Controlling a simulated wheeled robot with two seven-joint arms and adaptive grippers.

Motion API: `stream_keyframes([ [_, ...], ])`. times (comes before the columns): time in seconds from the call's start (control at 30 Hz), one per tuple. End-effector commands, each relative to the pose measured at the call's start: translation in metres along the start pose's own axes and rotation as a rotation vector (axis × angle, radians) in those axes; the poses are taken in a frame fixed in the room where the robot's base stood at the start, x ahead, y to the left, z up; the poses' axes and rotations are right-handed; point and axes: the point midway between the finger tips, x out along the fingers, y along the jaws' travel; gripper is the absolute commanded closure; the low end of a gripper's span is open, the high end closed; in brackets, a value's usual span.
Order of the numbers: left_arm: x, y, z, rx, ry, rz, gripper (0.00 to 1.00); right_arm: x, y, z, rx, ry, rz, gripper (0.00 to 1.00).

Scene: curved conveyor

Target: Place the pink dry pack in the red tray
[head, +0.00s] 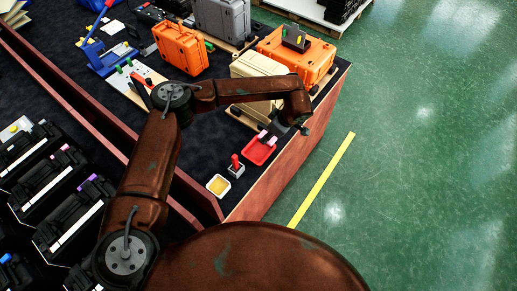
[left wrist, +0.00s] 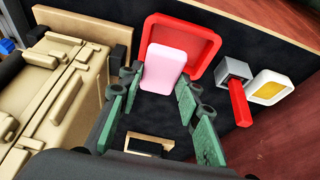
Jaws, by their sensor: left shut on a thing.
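The pink dry pack (left wrist: 164,68) is between the green fingers of my left gripper (left wrist: 158,88) in the left wrist view, and the gripper is shut on it. The pack overlaps the red tray (left wrist: 205,42) in that view, but whether it touches the tray floor I cannot tell. In the head view, my left gripper (head: 282,127) is at the upper right of the red tray (head: 258,155). A small bit of the pink pack (head: 262,135) shows at the tray's far end. My right gripper is not in view.
A grey box with a red lever (head: 236,168) and a white dish with yellow contents (head: 218,186) stand close to the tray. A beige case (head: 258,66) and an orange case (head: 305,50) are behind it. The table edge (head: 290,160) is just right of the tray.

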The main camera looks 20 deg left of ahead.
Motion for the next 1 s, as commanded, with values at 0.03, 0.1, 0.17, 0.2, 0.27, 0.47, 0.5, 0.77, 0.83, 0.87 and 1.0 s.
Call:
stream_keyframes([
  [0.03,0.016,-0.005,0.001,0.000,-0.002,-0.007,0.85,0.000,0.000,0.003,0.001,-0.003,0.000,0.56],
  [0.1,0.032,-0.011,0.001,0.000,-0.002,-0.012,0.85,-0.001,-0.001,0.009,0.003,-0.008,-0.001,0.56],
  [0.17,0.042,-0.016,0.001,0.000,-0.003,-0.012,0.85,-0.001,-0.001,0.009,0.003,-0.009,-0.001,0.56],
  [0.2,0.047,-0.019,0.001,0.000,-0.003,-0.012,0.85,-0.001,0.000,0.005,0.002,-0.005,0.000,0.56],
  [0.27,0.052,-0.023,0.001,0.000,-0.003,-0.011,0.85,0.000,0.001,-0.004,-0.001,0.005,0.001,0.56],
  [0.47,0.062,-0.029,0.002,0.002,-0.003,-0.010,0.85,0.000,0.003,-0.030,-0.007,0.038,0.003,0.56],
  [0.5,0.066,-0.031,0.002,0.002,-0.003,-0.011,0.85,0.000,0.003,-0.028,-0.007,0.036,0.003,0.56],
  [0.77,0.096,-0.033,0.014,0.001,-0.004,-0.011,0.85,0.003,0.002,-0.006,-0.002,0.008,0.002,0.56],
  [0.83,0.096,-0.032,0.014,0.001,-0.004,-0.010,0.85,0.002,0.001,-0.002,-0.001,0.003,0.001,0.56],
  [0.87,0.096,-0.032,0.014,0.001,-0.004,-0.010,0.85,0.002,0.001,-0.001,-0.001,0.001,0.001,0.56],
  [1.0,0.096,-0.032,0.014,0.002,-0.004,-0.010,0.85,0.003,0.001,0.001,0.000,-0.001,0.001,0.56],
])
